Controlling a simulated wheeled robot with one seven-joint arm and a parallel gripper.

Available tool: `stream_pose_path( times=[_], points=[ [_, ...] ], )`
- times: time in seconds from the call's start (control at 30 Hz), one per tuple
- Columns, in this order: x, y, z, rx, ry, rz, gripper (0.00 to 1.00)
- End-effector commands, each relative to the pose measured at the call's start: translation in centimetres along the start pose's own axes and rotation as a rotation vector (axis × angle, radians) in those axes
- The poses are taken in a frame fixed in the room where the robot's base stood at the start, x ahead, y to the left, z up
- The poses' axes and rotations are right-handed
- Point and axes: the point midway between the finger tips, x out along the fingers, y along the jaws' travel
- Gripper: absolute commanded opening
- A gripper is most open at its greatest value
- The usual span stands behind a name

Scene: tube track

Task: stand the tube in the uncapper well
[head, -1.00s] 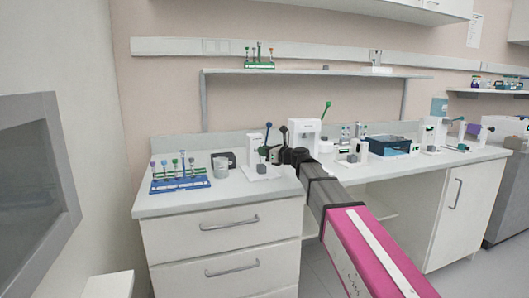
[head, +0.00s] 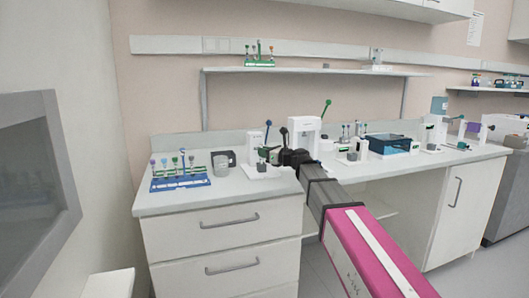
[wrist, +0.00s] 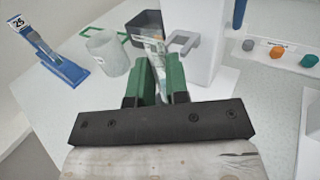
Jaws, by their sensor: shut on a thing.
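My gripper (head: 268,157) is at the left end of the bench, just in front of a white bench device. In the wrist view its two green fingers (wrist: 160,82) are shut on a clear tube (wrist: 154,46), whose upper part leans slightly. The white device (wrist: 197,42), likely the uncapper, stands just beyond the tube, with a grey bracket (wrist: 184,42) on its near side. It also shows in the head view (head: 248,146), partly behind my gripper. I cannot tell whether the tube touches the device, and the well is not clearly visible.
A blue tube rack (head: 180,183) with several capped tubes, a clear beaker (wrist: 106,52) and a dark open box (wrist: 147,24) stand left of the device. A second white device (head: 304,128) with a green-knobbed lever is behind. Coloured caps (wrist: 276,53) lie at right.

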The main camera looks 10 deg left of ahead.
Motion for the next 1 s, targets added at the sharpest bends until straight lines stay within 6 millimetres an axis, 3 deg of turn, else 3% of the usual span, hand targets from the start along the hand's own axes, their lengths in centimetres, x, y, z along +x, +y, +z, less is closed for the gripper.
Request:
stream_pose_path(
  times=[1.0],
  points=[
    [0.0, 0.0, -1.4, -0.001, 0.000, 0.000, 0.02]
  ],
)
